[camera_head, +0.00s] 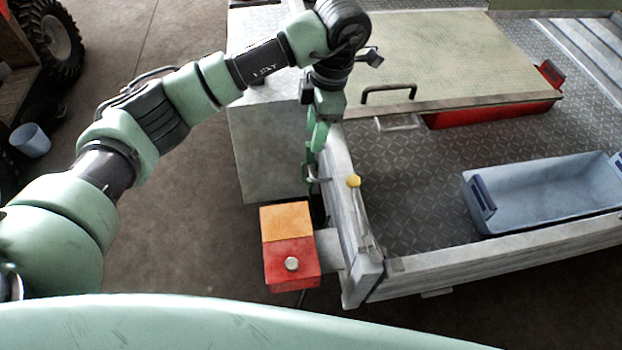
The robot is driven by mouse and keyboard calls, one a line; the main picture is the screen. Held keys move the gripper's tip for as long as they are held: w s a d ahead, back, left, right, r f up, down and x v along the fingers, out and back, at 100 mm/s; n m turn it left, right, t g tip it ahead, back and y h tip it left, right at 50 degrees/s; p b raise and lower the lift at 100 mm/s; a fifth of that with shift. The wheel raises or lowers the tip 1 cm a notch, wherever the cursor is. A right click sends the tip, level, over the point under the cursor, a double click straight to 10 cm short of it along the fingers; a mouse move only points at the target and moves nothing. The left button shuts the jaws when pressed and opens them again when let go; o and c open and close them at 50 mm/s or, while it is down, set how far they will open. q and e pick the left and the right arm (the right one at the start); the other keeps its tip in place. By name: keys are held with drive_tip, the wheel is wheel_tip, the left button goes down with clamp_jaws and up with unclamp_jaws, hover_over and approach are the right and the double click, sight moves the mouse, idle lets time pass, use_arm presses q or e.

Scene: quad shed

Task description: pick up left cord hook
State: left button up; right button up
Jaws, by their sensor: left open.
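My left arm reaches in from the left and bends down at the trailer's near left corner. My left gripper (314,160) points down there, its jaws open, just outside the trailer's side wall. A small grey metal piece (321,180), perhaps the left cord hook, shows right at the fingertips on the outside of the wall. I cannot tell whether the jaws touch it, and the gripper partly hides it. My right gripper is not in view.
A red and orange lamp (291,262) juts out below the gripper at the trailer's corner. The grey side wall (345,205) stands close by. A blue bin (545,190) lies in the trailer bed, with a red box (490,113) under a board (440,60) behind.

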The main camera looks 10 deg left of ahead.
sight(308, 161)
use_arm(q)
drive_tip(key=f, duration=0.2)
drive_tip(key=a+f, duration=0.1)
drive_tip(key=f, duration=0.3)
drive_tip(key=shift+s+a, duration=0.25)
drive_tip(key=shift+s, duration=0.1)
drive_tip(key=shift+a+f, duration=0.1)
drive_tip(key=shift+f, duration=0.55)
clamp_jaws()
